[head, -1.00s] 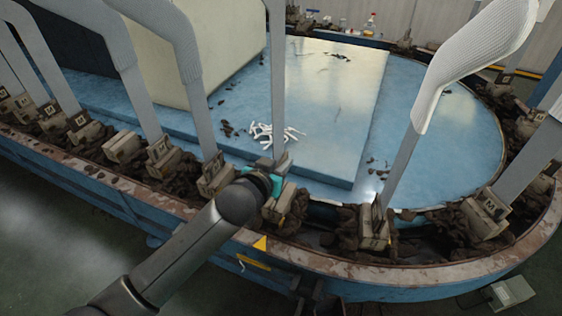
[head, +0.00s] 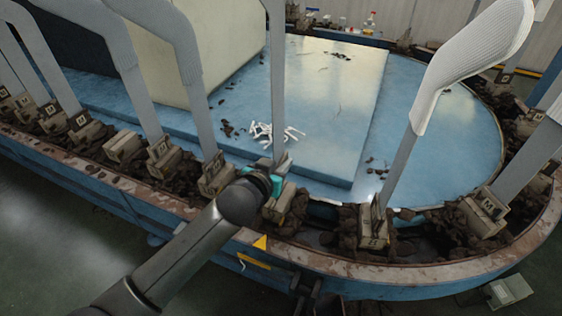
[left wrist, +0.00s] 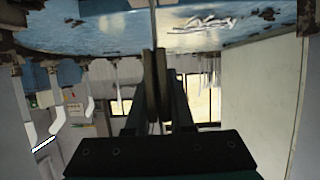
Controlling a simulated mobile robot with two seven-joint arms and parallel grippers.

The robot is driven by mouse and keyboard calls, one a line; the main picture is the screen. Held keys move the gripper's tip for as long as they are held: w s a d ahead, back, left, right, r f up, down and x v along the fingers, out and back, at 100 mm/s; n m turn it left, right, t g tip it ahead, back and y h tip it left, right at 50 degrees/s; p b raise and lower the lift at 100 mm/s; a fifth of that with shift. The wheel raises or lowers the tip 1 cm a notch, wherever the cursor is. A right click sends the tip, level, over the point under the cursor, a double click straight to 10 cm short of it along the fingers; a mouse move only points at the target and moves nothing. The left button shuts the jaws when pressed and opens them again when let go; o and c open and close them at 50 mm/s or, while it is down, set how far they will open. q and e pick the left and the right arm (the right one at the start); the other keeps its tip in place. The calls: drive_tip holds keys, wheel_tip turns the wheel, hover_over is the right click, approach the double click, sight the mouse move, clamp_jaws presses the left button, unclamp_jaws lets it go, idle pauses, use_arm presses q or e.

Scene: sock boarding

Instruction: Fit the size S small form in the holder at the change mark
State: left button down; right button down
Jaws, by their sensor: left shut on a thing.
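My left gripper (head: 277,174) is shut on the lower part of an upright, flat grey form (head: 277,90). The form's top runs out of the head view. The left wrist view shows the two dark fingers (left wrist: 154,58) closed on the form's thin edge (left wrist: 153,22). My right gripper is not in view.
Other grey forms (head: 190,70) stand in holders along the rusty-edged track to the left. On the right, a form with a white ribbed sock (head: 470,55) leans over its holder (head: 373,228). White scraps (head: 272,132) lie on the blue table (head: 330,155). A pale block (head: 210,50) stands behind.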

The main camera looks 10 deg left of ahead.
use_arm(q)
drive_tip(key=shift+r, duration=0.1)
idle(0.3)
drive_tip(key=shift+p, duration=0.35)
drive_tip(key=shift+p, duration=0.35)
idle(0.4)
drive_tip(key=shift+f+b, duration=2)
drive_tip(key=shift+f, duration=1.35)
drive_tip(key=c, duration=0.7)
unclamp_jaws()
drive_tip(key=shift+f, duration=0.1)
